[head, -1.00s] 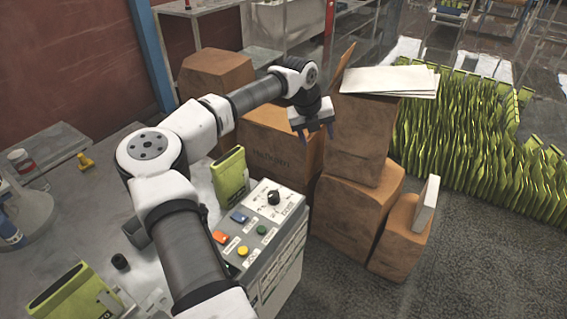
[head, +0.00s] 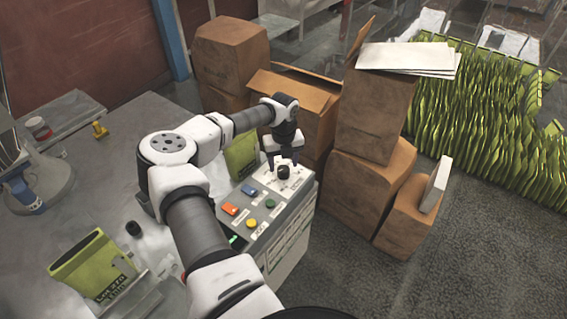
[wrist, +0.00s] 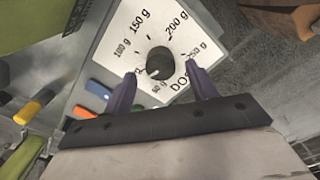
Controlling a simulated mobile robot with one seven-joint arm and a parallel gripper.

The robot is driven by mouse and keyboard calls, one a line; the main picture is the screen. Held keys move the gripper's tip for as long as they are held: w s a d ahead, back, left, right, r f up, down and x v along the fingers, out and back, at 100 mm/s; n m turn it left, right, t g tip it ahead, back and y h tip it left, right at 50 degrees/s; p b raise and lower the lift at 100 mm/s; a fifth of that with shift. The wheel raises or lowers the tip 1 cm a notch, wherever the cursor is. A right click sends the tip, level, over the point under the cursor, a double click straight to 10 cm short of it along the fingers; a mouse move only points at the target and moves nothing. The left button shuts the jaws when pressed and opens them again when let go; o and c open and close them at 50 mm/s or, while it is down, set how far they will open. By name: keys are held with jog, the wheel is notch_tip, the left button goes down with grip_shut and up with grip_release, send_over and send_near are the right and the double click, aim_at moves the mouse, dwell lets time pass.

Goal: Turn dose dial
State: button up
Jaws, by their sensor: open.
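The dose dial is a black round knob (head: 283,172) on the white scale plate at the top of the control box (head: 290,240). In the wrist view the dose dial (wrist: 159,62) sits at the centre of a scale marked from 50 g to 250 g. A pale mark on the knob is at its lower left side. My gripper (head: 283,163) is just above and behind the dial. In the wrist view my gripper (wrist: 162,85) is open, its two purple fingers apart, with the dial ahead of and between them. I cannot tell whether a finger touches it.
Orange (head: 230,209), blue (head: 249,190), green (head: 270,203) and yellow (head: 252,223) buttons lie near the dial. A green pouch (head: 241,154) stands behind the box. Cardboard boxes (head: 367,198) stand close on the right. Another green pouch (head: 92,265) is on the table.

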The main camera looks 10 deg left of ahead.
jog(key=shift+f, duration=0.95)
jog(key=c, duration=1)
jog(key=shift+m, duration=0.3)
